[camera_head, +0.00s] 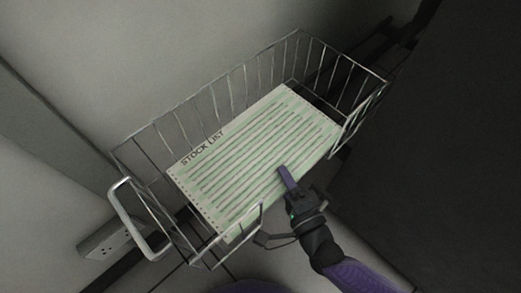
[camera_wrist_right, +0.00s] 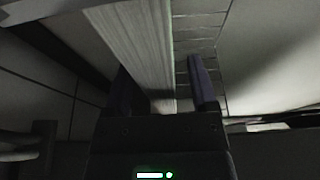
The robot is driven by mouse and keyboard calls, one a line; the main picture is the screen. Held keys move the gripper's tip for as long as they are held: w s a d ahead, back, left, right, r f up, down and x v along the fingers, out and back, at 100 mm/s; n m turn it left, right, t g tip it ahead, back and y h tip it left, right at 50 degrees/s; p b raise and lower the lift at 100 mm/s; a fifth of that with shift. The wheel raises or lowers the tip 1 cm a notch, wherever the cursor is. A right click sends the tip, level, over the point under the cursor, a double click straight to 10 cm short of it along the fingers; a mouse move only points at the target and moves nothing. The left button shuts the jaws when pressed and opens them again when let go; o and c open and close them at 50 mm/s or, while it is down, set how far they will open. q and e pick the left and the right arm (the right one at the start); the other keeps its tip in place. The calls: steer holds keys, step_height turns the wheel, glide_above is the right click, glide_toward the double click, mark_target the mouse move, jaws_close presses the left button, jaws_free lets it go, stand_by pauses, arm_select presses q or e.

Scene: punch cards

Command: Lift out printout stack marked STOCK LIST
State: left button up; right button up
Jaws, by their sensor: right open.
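The printout stack (camera_head: 258,158) marked STOCK LIST is pale green with darker stripes and lies in a wire basket (camera_head: 237,77). My right gripper (camera_head: 284,172) is at the stack's near edge, in the low front gap of the basket. In the right wrist view the layered side of the stack (camera_wrist_right: 150,50) runs between the two open fingers (camera_wrist_right: 160,90). I cannot tell whether either finger touches it. The head view shows one finger over the stack's top; the other is hidden. My left gripper is not in view.
The basket's wire walls rise at the back and both ends. A pale loop handle (camera_head: 124,222) sticks out at its left end. A wall socket (camera_head: 108,238) is at the lower left. A dark surface (camera_head: 460,150) fills the right side.

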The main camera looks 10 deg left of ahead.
jaws_close()
stand_by(0.3)
stand_by(1.1)
